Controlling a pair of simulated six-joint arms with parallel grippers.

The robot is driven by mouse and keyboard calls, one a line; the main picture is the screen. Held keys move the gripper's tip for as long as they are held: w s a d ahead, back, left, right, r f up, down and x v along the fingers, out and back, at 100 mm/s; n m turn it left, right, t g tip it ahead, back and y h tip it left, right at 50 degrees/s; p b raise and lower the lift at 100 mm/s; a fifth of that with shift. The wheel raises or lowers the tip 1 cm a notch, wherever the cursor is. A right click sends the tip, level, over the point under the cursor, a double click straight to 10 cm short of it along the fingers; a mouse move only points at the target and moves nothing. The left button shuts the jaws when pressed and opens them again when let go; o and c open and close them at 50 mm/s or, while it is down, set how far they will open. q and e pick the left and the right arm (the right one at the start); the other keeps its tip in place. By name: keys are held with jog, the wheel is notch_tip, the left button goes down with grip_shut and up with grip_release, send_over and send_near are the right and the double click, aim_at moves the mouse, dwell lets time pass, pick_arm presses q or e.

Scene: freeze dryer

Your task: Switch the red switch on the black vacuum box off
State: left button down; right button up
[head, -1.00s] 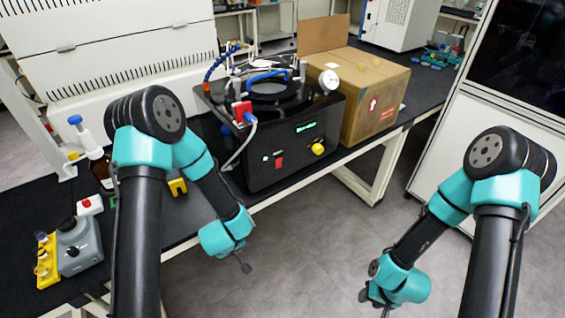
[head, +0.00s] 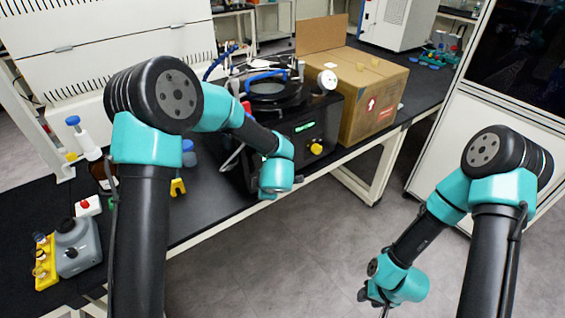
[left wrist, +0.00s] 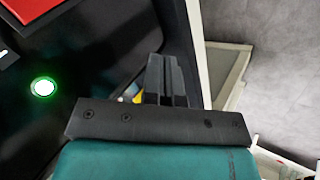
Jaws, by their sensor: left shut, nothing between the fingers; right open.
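The black vacuum box (head: 330,112) stands on the bench in the head view, with a green display (head: 304,127) and a yellow knob (head: 316,149) on its front. My left arm covers its lower front there, hiding the red switch. In the left wrist view the red switch (left wrist: 32,10) is cut off at the top left corner, near a green-ringed round button (left wrist: 43,88). My left gripper (left wrist: 166,72) is shut and empty, close to the box front, with the switch off to its left and apart from it. My right gripper (head: 376,300) is open and empty, low over the floor.
A cardboard box (head: 372,95) stands right beside the vacuum box. Open floor (head: 290,260) lies in front of the bench.

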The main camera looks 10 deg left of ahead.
pick_arm(q)
jog(key=w+d+r+n+g, duration=0.2)
jog(key=d+r+n, duration=0.4)
jog(key=d+r, duration=0.4)
notch_tip(320, 180, up, 3)
jog(key=shift+d+r+h, duration=0.1)
jog(key=shift+d+h, duration=0.3)
jog(key=w+a+f, duration=0.5)
jog(key=w+f, duration=0.1)
jog(key=f, duration=0.2)
jog(key=shift+a+f, duration=0.3)
jog(key=shift+f, duration=0.05)
